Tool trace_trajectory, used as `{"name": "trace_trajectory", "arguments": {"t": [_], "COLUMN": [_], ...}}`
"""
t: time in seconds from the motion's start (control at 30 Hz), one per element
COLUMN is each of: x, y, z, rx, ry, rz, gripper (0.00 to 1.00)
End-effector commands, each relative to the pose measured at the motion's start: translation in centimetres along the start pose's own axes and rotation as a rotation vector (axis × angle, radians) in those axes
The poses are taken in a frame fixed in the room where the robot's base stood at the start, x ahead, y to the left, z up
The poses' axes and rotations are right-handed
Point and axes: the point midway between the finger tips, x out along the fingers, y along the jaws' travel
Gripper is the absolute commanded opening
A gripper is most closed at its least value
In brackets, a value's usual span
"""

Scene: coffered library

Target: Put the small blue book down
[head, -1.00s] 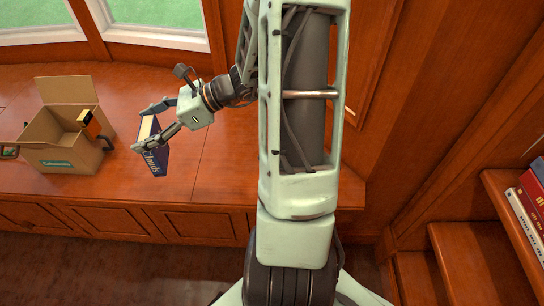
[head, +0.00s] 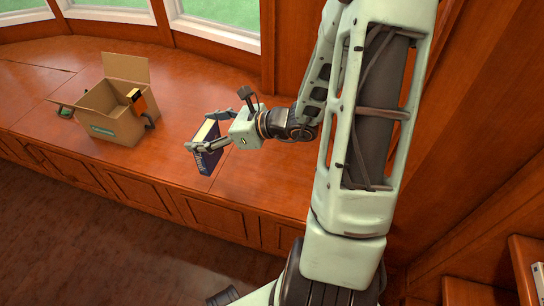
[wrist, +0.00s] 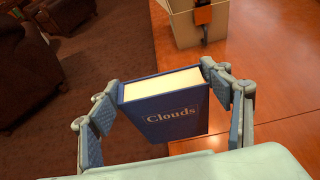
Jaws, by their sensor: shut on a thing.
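The small blue book (head: 207,148) is held upright in my gripper (head: 203,132), near the front edge of the wooden window bench (head: 170,165). In the wrist view the book (wrist: 170,122) shows its cover title "Clouds" and its pale page edges facing up. The fingers of my gripper (wrist: 160,105) are shut on its two sides. The book's lower edge is hidden in the wrist view, and I cannot tell whether it touches the bench.
An open cardboard box (head: 115,122) stands on the bench to the left, with an orange and black object (head: 136,100) at its right side. A green object (head: 64,112) is by its left side. Bare bench lies between box and book. A brown armchair (wrist: 30,60) shows in the wrist view.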

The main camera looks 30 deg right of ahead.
Motion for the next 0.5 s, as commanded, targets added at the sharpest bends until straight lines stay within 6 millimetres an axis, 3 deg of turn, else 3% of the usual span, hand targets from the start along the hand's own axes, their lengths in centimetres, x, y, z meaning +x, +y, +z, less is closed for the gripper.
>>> {"name": "trace_trajectory", "arguments": {"t": [0.3, 0.5], "x": [-3.4, -3.8], "y": [-6.0, -8.1], "z": [-5.5, -9.5], "rx": [0.002, 0.003], "ry": [-0.001, -0.002], "rz": [-0.005, -0.002], "gripper": [0.21, 0.21]}}
